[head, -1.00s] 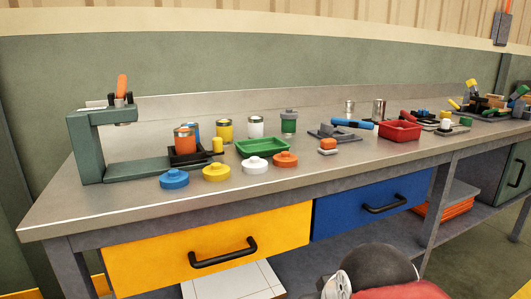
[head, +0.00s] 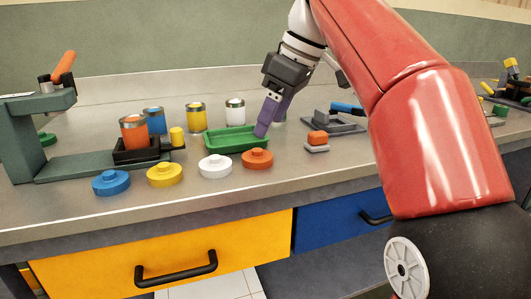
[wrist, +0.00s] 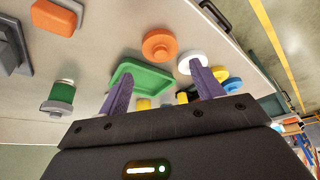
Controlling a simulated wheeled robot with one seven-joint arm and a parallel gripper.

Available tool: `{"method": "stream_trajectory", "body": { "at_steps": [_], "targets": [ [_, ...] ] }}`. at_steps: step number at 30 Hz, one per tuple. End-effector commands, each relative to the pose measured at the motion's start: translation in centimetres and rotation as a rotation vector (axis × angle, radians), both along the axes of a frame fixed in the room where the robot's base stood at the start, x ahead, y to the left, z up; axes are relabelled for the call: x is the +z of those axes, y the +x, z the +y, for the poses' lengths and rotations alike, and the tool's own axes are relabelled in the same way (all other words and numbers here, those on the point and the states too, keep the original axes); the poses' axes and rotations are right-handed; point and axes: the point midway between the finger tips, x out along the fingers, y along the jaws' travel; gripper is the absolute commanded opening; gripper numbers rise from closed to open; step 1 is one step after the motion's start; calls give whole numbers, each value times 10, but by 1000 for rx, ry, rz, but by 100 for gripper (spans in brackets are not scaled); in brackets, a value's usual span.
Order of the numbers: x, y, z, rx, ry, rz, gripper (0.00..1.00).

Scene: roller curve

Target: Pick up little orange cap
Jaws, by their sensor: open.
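The little orange cap (head: 257,159), a flat round disc with a raised knob, lies on the bench at the right end of a row of caps. In the wrist view the orange cap (wrist: 159,45) shows beyond the fingertips, unobstructed. My gripper (head: 265,120) has purple fingers pointing down and appears at the right end of the green tray, behind the cap. In the wrist view my gripper (wrist: 161,74) is open, with nothing between its fingers.
The white cap (head: 215,166), yellow cap (head: 164,174) and blue cap (head: 111,183) lie to the left. The green tray (head: 222,142) sits behind. A small orange-topped block (head: 317,138) stands right. Tins and a green press (head: 30,135) occupy the back and left.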

Motion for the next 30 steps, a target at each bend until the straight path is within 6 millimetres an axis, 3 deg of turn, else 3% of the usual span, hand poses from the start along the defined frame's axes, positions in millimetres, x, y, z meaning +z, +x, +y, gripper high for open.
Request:
{"method": "stream_trajectory", "body": {
  "at_steps": [15,24,30],
  "targets": [
    [-58,10,23,-3,-2,1,66],
    [-62,12,25,-5,-1,-1,66],
    [-62,12,25,-5,-1,-1,41]
  ]
}}
